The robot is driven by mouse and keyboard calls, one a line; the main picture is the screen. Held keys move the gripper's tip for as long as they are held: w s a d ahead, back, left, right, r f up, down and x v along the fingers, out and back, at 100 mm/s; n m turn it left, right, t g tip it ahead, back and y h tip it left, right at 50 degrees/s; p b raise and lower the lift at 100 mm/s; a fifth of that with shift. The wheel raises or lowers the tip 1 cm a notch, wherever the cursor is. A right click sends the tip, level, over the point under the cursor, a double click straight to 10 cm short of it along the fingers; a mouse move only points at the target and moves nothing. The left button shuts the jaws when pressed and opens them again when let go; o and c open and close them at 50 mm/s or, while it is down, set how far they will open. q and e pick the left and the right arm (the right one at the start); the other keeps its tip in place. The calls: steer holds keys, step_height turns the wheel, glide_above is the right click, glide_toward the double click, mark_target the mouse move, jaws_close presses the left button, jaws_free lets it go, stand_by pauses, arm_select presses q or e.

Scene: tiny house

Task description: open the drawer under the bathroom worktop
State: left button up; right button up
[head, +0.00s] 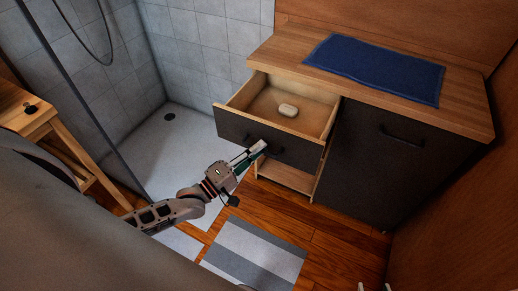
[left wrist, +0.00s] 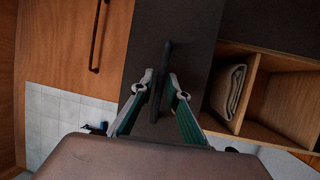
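The drawer (head: 237,127) under the wooden worktop (head: 281,55) has a dark front and pale wooden sides, and stands well out from the cabinet. A white bar-like object (head: 288,110) lies inside it. My left gripper (head: 262,147) is at the drawer's front, on its dark handle (head: 277,150). The tips of my right gripper (head: 373,287) just show at the bottom edge, apart and empty.
A blue towel (head: 375,68) lies on the worktop. A dark cabinet door (head: 375,165) is right of the drawer; an open shelf (head: 285,175) is below. A striped mat (head: 255,253) lies on the floor. A wooden stool (head: 40,122) and glass edge stand at left.

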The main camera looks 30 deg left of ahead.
arm_select(q)
steer(key=v, duration=1.1)
steer(key=shift+s, duration=0.2)
arm_select(e)
steer(key=shift+w, duration=0.1)
arm_select(q)
steer(key=shift+a, duration=0.1)
arm_select(e)
steer(key=shift+r, duration=0.1)
arm_select(q)
steer(key=s+d+f+m+g+y+p, duration=0.2)
steer(key=s+d+f+m+g, duration=0.15)
steer(key=d+m, duration=0.45)
steer(key=s+f+m+g+y+p, duration=0.2)
steer(key=s+f+m+g+y, duration=0.1)
steer(key=s+m, duration=0.4)
step_height(320, 180, down, 3)
steer(key=shift+s+d+r+m+g+y, duration=0.1)
steer(key=shift+s+d+m+g+y, duration=0.15)
steer(key=shift+m+g+y, duration=0.4)
arm_select(e)
steer(key=shift+s+a+r, duration=0.2)
steer(key=shift+a+r, duration=0.05)
steer(key=shift+r, duration=0.35)
steer(key=shift+s+a+r, duration=0.2)
steer(key=shift+r, duration=0.4)
